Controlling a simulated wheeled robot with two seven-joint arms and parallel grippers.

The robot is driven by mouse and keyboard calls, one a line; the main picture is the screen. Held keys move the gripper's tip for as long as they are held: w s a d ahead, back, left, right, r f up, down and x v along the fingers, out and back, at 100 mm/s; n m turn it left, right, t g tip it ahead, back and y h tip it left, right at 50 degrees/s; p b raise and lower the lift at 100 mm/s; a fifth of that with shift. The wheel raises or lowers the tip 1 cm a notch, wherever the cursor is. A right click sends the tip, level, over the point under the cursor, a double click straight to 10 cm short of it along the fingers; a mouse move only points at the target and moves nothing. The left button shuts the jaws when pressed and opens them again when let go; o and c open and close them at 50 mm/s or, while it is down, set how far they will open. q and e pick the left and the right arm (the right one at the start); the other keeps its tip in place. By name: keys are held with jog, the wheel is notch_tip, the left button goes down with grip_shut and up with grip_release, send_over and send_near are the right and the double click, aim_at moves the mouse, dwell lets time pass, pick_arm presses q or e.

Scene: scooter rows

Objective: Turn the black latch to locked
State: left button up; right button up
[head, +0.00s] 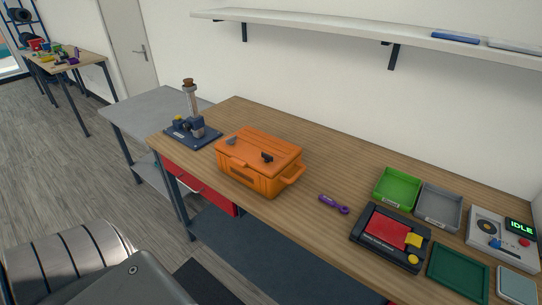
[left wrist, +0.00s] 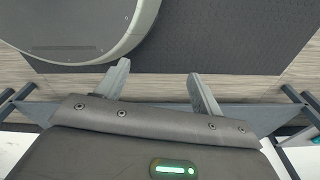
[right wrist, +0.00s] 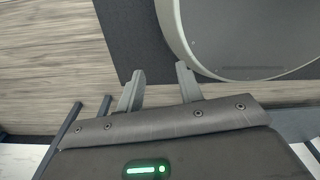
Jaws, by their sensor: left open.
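The black latch (head: 267,157) is a small dark piece on the lid of the orange case (head: 262,184), which sits shut on the wooden workbench. A grey piece (head: 231,141) is on the same lid to its left. I cannot tell which setting the latch is in. My left gripper (left wrist: 158,70) is open and empty in the left wrist view, over the floor. My right gripper (right wrist: 160,68) also has its fingers apart with nothing between them. Both are away from the case and outside the head view.
A blue fixture (head: 192,135) with a post stands left of the case. A purple tool (head: 334,204) lies to its right. Farther right are a black device with a red plate (head: 387,229), green (head: 397,187) and grey trays, and a box reading IDLE (head: 505,238). A shelf (head: 370,30) is above.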

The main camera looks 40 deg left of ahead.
pick_arm(q)
jog(key=w+d+r+t, duration=0.1)
jog(key=w+r, duration=0.5)
jog(key=r, duration=0.3)
jog(key=w+d+r, duration=0.1)
jog(key=w+r, duration=0.5)
jog(key=r, duration=0.3)
notch_tip(320, 180, up, 17)
jog(key=w+a+t+p, duration=0.1)
jog(key=w+a, duration=0.1)
jog(key=w, duration=0.1)
jog(key=n+t, duration=0.3)
jog(key=t, duration=0.7)
send_near(266, 155)
jog(key=p+x, duration=0.1)
jog(key=x, duration=0.8)
jog(key=shift+d, duration=0.1)
pick_arm(e)
jog(key=shift+s+d+r, duration=0.25)
jog(key=shift+s+r, duration=0.05)
jog(key=shift+r, duration=0.2)
jog(key=shift+s+d+r, duration=0.25)
jog(key=shift+r, duration=0.25)
